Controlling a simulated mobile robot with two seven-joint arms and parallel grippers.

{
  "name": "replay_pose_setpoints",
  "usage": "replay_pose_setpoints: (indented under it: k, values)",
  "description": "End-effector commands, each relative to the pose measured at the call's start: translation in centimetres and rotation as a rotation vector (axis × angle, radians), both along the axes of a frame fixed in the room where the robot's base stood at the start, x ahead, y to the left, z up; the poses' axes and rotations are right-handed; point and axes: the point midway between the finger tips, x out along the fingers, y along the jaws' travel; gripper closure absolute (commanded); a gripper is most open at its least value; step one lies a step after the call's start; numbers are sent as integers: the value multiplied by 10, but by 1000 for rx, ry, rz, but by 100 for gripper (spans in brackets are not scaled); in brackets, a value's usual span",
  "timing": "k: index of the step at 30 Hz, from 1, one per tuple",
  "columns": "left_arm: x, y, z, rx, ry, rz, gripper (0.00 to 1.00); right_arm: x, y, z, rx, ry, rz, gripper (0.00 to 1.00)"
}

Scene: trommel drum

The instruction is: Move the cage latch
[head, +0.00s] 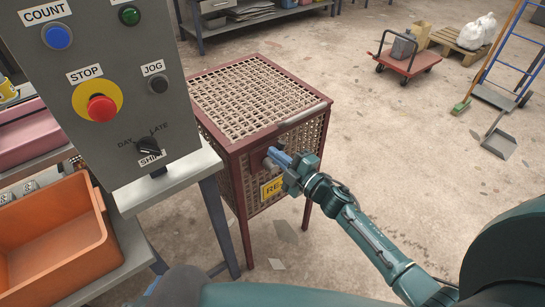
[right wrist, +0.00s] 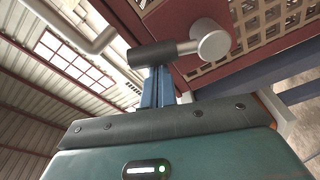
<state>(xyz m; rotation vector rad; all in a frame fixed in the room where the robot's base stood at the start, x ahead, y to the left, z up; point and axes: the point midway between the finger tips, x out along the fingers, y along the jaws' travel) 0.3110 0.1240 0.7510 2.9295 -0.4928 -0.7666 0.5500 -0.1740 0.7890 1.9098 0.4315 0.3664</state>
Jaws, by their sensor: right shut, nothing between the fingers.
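The red-framed mesh cage (head: 255,95) stands right of the control panel. Its latch (head: 269,163) is on the front face, partly hidden by my gripper in the head view. In the right wrist view the latch (right wrist: 213,43) shows a pale round disc, a short rod and a dark cylindrical handle. My right gripper (head: 281,157) is at the latch, its blue fingers shut and empty. In the right wrist view the fingers (right wrist: 157,85) end at the dark handle; I cannot tell whether they touch it. My left gripper is not in view.
The grey control panel (head: 115,140) and a bench with an orange bin (head: 50,240) stand close on the left. A yellow sign (head: 272,187) is on the cage front below the latch. The concrete floor (head: 400,130) to the right is largely clear, with a red cart (head: 410,62) farther back.

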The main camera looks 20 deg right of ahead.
Motion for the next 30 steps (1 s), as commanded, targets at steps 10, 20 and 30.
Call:
replay_pose_setpoints:
  k: [10, 20, 30]
  values:
    - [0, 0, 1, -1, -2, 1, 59, 0, -1, 0, 2, 1, 0, 100]
    - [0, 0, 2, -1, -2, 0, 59, 1, -4, 0, 54, 20, -1, 100]
    - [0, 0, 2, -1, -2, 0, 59, 2, -8, -1, 106, 40, -1, 100]
